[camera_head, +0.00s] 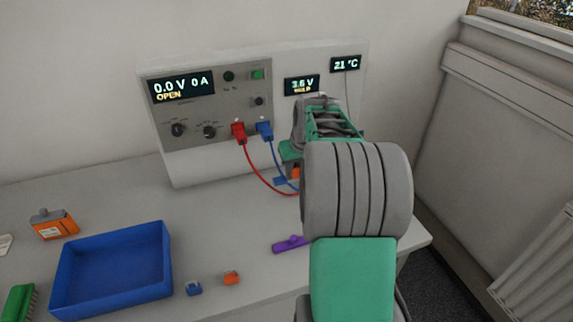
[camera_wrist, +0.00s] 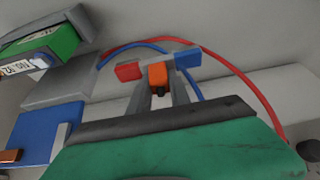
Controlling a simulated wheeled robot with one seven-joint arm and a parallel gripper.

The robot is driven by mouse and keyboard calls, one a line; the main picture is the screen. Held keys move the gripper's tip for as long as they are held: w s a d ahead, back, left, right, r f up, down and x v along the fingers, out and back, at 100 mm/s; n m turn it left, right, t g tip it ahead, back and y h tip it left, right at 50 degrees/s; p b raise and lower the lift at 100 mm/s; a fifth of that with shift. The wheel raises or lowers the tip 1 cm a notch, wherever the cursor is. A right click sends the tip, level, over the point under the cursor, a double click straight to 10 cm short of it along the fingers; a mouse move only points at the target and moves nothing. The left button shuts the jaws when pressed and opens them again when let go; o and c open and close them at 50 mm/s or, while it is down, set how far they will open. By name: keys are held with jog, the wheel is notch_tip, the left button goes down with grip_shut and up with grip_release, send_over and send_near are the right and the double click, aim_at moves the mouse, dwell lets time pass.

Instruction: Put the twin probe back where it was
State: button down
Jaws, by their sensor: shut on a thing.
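The twin probe (camera_wrist: 158,75) is a small crossbar with a red end, an orange middle and a blue end. My gripper (camera_wrist: 160,92) is shut on its orange middle in the wrist view. A red cable and a blue cable loop away from it. In the head view my arm hides most of the probe and gripper; a bit of orange (camera_head: 295,173) shows beside the arm. The cables run up to the red plug (camera_head: 239,132) and blue plug (camera_head: 265,130) on the cycler (camera_head: 220,155). In the wrist view a blue block (camera_wrist: 45,133) stands left of the probe.
A green labelled body (camera_wrist: 55,45) sits above a grey block (camera_wrist: 62,80) at left in the wrist view. The displays read 0.0 V OPEN and 3.6 V HOLD.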

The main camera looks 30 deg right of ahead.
jog(key=w+f, duration=0.1)
jog(key=w, duration=0.1)
jog(key=w+d+f+p, duration=0.1)
jog(key=w+f, duration=0.1)
jog(key=w, duration=0.1)
jog(key=w+d+f, duration=0.1)
jog(key=w, duration=0.1)
jog(key=shift+w+f+p, duration=0.3)
jog(key=shift+w+f, duration=0.05)
jog(key=shift+s, duration=0.1)
jog(key=shift+f, duration=0.2)
jog(key=c, duration=1.2)
grip_release()
jog(key=shift+r, duration=0.1)
